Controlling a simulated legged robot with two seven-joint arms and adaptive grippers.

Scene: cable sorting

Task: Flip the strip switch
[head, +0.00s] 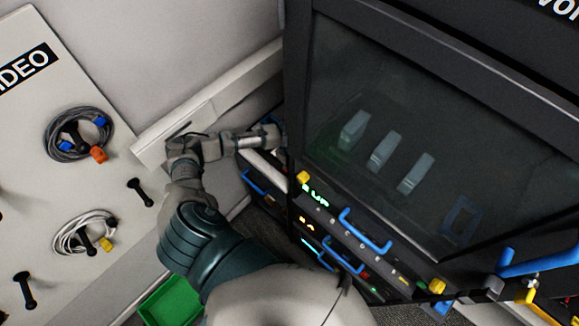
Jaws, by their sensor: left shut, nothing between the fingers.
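My left arm reaches up from the bottom and bends right at the wrist. My left gripper (274,133) is at the left edge of the dark cabinet (298,100), in the gap between it and the wall. It is shut and empty; its tips are partly hidden by the cabinet edge. A pale strip-like piece (266,161) shows just below the gripper, largely covered. I cannot make out a switch on it, nor whether the fingers touch it. My right gripper is not in view.
A white ledge (225,97) runs along the wall behind my wrist. A pegboard with coiled grey (57,120) and white cables (67,238) stands left. A green bin (172,300) is below. The cabinet front has blue handles (365,232) and yellow knobs (437,286).

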